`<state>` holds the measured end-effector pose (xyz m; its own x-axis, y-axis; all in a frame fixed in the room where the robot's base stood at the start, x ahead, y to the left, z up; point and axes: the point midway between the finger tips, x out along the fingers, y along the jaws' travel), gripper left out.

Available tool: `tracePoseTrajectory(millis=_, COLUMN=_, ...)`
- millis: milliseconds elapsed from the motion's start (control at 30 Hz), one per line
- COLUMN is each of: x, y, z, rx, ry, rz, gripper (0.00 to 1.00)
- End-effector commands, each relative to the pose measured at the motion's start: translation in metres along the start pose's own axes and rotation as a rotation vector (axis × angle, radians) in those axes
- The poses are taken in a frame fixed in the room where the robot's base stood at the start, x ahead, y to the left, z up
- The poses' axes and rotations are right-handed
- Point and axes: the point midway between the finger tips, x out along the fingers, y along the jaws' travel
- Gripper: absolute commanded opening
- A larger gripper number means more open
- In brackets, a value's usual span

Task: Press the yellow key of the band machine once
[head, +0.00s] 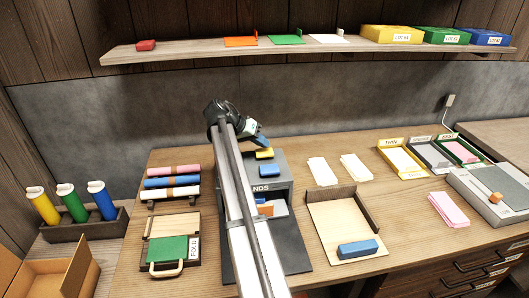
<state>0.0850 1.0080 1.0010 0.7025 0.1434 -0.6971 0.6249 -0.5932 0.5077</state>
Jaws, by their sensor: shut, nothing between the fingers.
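The band machine (288,232) is a dark grey box on the bench, left of centre, with part of a label reading "NDS" showing. Its yellow key (264,154) is at the upper back of the machine. A blue key (269,170) sits just in front of it. My gripper (262,142) is shut and empty, its tip just behind or above the yellow key. I cannot tell whether it touches the key. My arm runs across the machine and hides its left part and some of its front.
An open wooden tray (325,215) with a blue block (358,249) stands right of the machine. A rack of coloured rolls (172,183) and a green folding board (168,249) stand left. White paper stacks (321,171) lie behind. A shelf (200,50) runs above.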

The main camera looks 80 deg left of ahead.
Motion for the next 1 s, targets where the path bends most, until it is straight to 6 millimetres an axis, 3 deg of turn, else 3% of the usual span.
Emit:
tracePoseTrajectory(millis=467, x=-0.004, y=0.003, z=-0.003, rx=0.001, ry=0.001, rz=0.0, gripper=0.0)
tracePoseTrajectory(millis=1000, x=-0.033, y=0.024, z=-0.024, rx=0.001, ry=0.001, rz=0.0, gripper=0.0)
